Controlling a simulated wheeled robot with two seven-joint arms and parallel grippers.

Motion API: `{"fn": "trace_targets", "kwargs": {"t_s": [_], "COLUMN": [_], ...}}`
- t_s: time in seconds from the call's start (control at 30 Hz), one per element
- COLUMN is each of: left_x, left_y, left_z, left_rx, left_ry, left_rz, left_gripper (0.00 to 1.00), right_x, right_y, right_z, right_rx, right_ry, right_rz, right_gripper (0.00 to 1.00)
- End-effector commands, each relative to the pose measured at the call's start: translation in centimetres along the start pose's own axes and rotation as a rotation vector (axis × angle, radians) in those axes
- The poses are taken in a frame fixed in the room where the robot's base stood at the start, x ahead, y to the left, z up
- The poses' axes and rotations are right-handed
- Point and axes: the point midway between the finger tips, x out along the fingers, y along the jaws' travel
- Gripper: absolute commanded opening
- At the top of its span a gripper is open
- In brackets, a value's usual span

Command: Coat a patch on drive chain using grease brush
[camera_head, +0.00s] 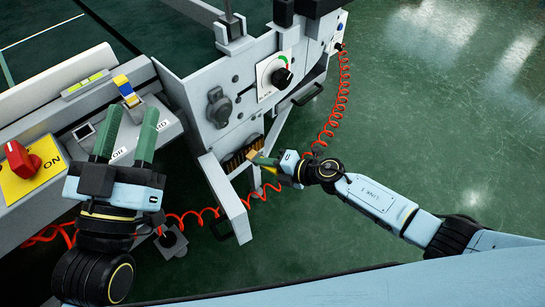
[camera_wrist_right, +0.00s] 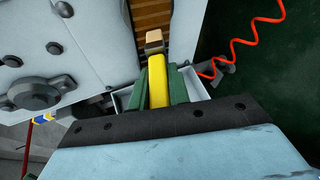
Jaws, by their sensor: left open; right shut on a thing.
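The grease brush (camera_wrist_right: 159,86) has a yellow handle and a pale tan head behind a grey band. My right gripper (camera_wrist_right: 157,80) is shut on its handle between green fingers. The drive chain (camera_wrist_right: 152,14) shows as a brown slatted strip in an opening in the machine, just beyond the brush head. In the head view the chain (camera_head: 236,161) sits low in the grey machine side, with my right gripper (camera_head: 262,161) right in front of it. I cannot tell whether the brush head touches it. My left gripper (camera_head: 130,115) is open and empty over the conveyor's control side.
A red knob (camera_head: 19,158) on a yellow plate and a yellow-blue part (camera_head: 127,90) are near my left gripper. A black dial (camera_head: 281,78) is on the machine. A coiled red hose (camera_head: 343,90) hangs down behind my right gripper. Green floor lies open at right.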

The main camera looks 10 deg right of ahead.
Motion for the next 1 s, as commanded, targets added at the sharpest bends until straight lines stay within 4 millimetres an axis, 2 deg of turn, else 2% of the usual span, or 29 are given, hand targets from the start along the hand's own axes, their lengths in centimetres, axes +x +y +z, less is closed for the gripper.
{"fn": "trace_targets", "kwargs": {"t_s": [0.37, 0.67, 1.0], "left_x": [0.4, 0.8, 1.1], "left_y": [0.0, 0.1, 0.1], "left_z": [-1.0, -2.2, -2.7], "left_rx": [0.000, 0.000, 0.000], "left_ry": [0.000, 0.000, 0.000], "left_rz": [0.000, 0.000, 0.000], "left_gripper": [0.42, 0.42, 0.42], "right_x": [0.6, 1.2, 1.6], "right_y": [0.7, 1.2, 1.4], "right_z": [-1.8, -4.2, -5.6], "right_rx": [0.001, 0.002, 0.001], "right_ry": [0.002, 0.001, 0.002], "right_rz": [0.004, 0.004, 0.003], "right_gripper": [0.00, 0.00, 0.00]}}
